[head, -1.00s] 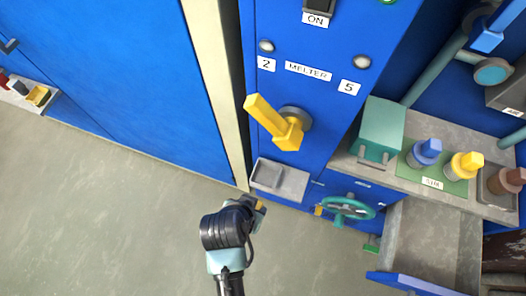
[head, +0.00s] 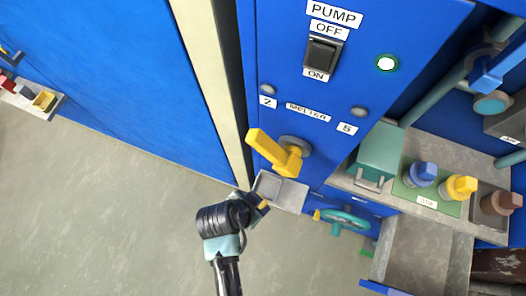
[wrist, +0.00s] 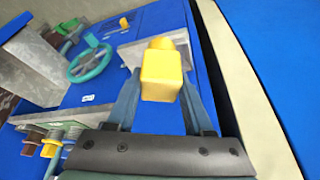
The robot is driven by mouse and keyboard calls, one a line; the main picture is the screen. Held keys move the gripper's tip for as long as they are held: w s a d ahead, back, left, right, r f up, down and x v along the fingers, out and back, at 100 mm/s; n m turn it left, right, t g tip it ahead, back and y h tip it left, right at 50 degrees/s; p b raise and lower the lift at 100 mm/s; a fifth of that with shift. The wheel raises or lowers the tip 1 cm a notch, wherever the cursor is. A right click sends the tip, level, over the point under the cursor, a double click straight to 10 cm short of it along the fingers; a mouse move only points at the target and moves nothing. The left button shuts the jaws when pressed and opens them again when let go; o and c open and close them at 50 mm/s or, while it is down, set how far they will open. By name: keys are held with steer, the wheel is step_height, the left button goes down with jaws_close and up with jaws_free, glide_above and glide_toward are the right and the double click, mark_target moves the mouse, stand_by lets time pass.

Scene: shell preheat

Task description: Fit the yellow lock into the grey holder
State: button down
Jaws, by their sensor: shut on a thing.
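My gripper (head: 260,202) is shut on the yellow lock. In the wrist view the lock (wrist: 162,78) is a yellow block between my two grey-blue fingers, with a smaller yellow part beyond it. In the head view only a small yellow bit of the lock shows at the fingertips. The grey holder (head: 288,193) is a shallow grey tray at the foot of the blue melter panel. My gripper is at its lower left edge in the head view; I cannot tell whether they touch. In the wrist view the holder (wrist: 130,52) is beyond the lock, which partly hides it.
A yellow lever (head: 280,154) is on the panel above the holder. A teal wheel (head: 345,220) and an open grey drawer (head: 425,250) are to the right. Several coloured plugs stand on the shelf. Open floor (head: 110,210) is at the left.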

steer(key=w+d, duration=0.2)
steer(key=w, duration=0.4)
steer(key=f, duration=0.6)
steer(key=shift+w+d+f, duration=0.1)
steer(key=shift+w+f, duration=0.2)
steer(key=shift+w, duration=0.1)
steer(key=shift+w+f, duration=0.15)
steer(key=shift+f, duration=0.05)
steer(key=shift+f, duration=0.1)
steer(key=shift+f+b, duration=0.25)
steer(key=shift+b, duration=0.25)
steer(key=shift+c, duration=1.4)
jaws_free()
